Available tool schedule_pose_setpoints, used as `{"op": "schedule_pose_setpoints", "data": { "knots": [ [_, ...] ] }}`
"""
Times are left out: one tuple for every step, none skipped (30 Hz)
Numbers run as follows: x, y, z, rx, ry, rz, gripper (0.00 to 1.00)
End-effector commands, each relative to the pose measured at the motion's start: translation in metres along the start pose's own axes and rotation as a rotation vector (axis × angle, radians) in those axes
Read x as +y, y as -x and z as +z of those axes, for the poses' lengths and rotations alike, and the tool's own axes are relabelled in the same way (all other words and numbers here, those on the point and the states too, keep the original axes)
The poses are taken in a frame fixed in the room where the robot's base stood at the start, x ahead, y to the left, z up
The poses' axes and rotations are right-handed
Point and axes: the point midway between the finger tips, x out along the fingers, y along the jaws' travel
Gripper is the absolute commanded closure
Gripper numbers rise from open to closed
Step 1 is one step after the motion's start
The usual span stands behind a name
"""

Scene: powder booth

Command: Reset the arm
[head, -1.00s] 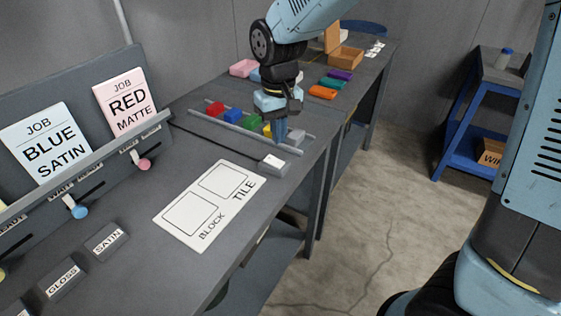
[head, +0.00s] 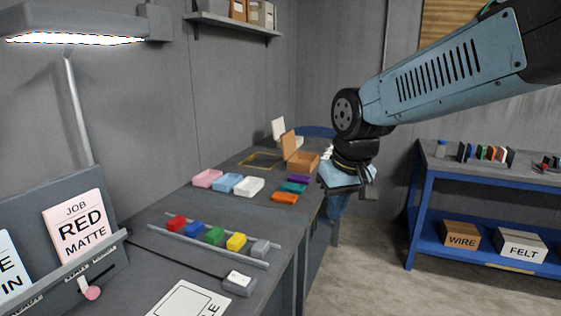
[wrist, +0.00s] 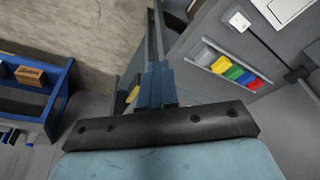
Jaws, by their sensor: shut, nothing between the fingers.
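My arm reaches in from the upper right in the head view. My gripper (head: 338,207) hangs pointing down beside the right edge of the bench (head: 283,262), partly in front of the bench's far end. In the wrist view my gripper (wrist: 157,85) shows its blue fingers together, with nothing held. Red (head: 176,223), blue (head: 194,230), green (head: 214,235), yellow (head: 236,242) and grey (head: 261,248) blocks stand in a row between two rails on the bench, apart from the gripper.
Orange (head: 285,198), teal (head: 293,187) and purple pieces lie near an open wooden box (head: 303,162). A blue shelf unit (head: 418,228) stands right. Floor between is clear.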

Motion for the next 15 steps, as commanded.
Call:
{"op": "schedule_pose_setpoints", "data": {
  "knots": [
    [0.012, 0.009, 0.009, 0.025, -0.030, 0.008, 1.00],
    [0.019, 0.014, 0.014, 0.037, -0.046, 0.014, 1.00],
    [0.027, 0.020, 0.021, 0.054, -0.067, 0.021, 1.00],
    [0.032, 0.024, 0.027, 0.066, -0.082, 0.026, 1.00],
    [0.038, 0.028, 0.033, 0.079, -0.097, 0.032, 1.00],
    [0.045, 0.034, 0.040, 0.096, -0.117, 0.040, 1.00],
    [0.049, 0.037, 0.046, 0.107, -0.131, 0.047, 1.00],
    [0.054, 0.041, 0.053, 0.120, -0.146, 0.054, 1.00],
    [0.060, 0.046, 0.061, 0.137, -0.166, 0.063, 1.00],
    [0.064, 0.049, 0.067, 0.148, -0.180, 0.070, 1.00],
    [0.067, 0.052, 0.073, 0.159, -0.193, 0.077, 1.00],
    [0.071, 0.055, 0.080, 0.173, -0.211, 0.087, 1.00],
    [0.074, 0.058, 0.085, 0.184, -0.222, 0.093, 1.00],
    [0.077, 0.059, 0.090, 0.192, -0.234, 0.100, 1.00],
    [0.079, 0.062, 0.096, 0.202, -0.246, 0.107, 1.00]
  ]
}}
